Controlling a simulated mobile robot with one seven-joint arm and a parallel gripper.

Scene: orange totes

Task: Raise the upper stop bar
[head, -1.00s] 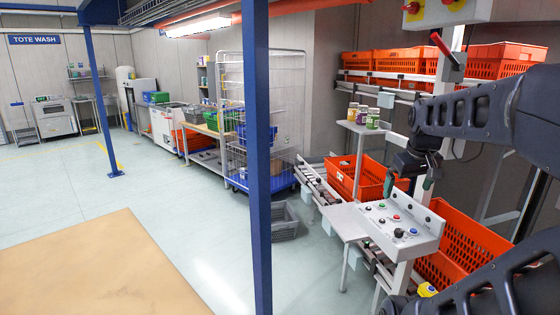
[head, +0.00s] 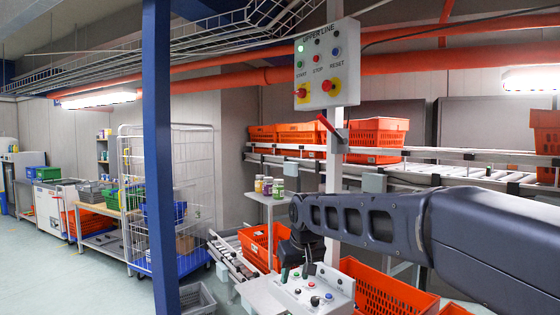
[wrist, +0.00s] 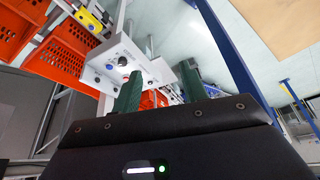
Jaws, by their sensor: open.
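A red-handled lever (head: 327,124) sits on the grey post beside the upper conveyor, in front of the orange totes. It looks like the upper stop bar's handle, tilted up to the left. My gripper (head: 296,271) points down over the lower control box, well below and left of the lever, and apart from it. In the wrist view, the green fingers of my gripper (wrist: 160,90) are spread with nothing held between them. The lever does not show clearly in the wrist view.
The UPPER LINE panel (head: 320,62) with buttons and red knobs is above the lever. Orange totes (head: 377,137) stand on the upper conveyor (head: 440,172). The lower control box (head: 318,288) is under my gripper. Jars (head: 269,186) stand on a small shelf. A blue post (head: 160,150) is at left.

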